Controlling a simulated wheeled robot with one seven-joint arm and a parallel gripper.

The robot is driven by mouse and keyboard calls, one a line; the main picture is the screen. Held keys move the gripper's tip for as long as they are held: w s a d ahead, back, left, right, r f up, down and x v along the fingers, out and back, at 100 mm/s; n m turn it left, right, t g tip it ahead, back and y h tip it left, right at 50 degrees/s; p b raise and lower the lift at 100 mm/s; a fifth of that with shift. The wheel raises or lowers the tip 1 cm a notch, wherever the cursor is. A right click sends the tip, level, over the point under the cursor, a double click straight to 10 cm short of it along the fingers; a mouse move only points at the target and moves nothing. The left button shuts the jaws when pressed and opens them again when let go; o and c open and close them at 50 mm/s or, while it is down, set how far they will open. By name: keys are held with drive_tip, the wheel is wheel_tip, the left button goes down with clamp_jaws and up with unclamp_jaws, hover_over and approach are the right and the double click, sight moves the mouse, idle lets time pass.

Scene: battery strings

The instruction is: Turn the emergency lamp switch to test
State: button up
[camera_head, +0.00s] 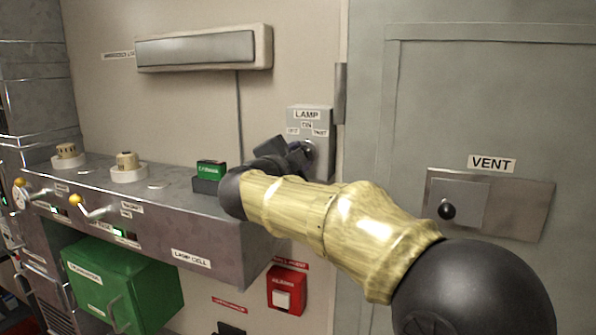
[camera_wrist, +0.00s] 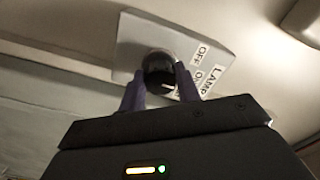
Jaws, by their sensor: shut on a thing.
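The lamp switch plate (camera_head: 318,120) is a grey box on the beige wall, labelled LAMP with OFF, ON and TEST. In the wrist view the plate (camera_wrist: 140,38) shows tilted, with OFF, ON and LAMP readable. Its dark round knob (camera_wrist: 158,66) sits between my gripper's fingers (camera_wrist: 160,88), which are shut on it from both sides. In the head view my gripper (camera_head: 303,152) is at the plate's lower part, and my arm hides part of it. The knob's pointer direction cannot be made out. The emergency lamp (camera_head: 203,49) is a long unlit fixture high on the wall.
A grey bench (camera_head: 190,220) with dials and levers stands at left, a small green box (camera_head: 210,170) near my gripper. A green case (camera_head: 115,285) and a red box (camera_head: 287,290) are below. A grey door (camera_head: 450,100) with a VENT panel (camera_head: 530,205) is at right.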

drive_tip(key=shift+m+b, duration=3.25)
drive_tip(key=shift+m, duration=1.05)
drive_tip(key=o, duration=1)
drive_tip(key=shift+c, duration=0.2)
drive_tip(key=b+v, duration=0.5)
drive_tip(key=v, duration=1.2)
drive_tip(key=shift+s, duration=0.2)
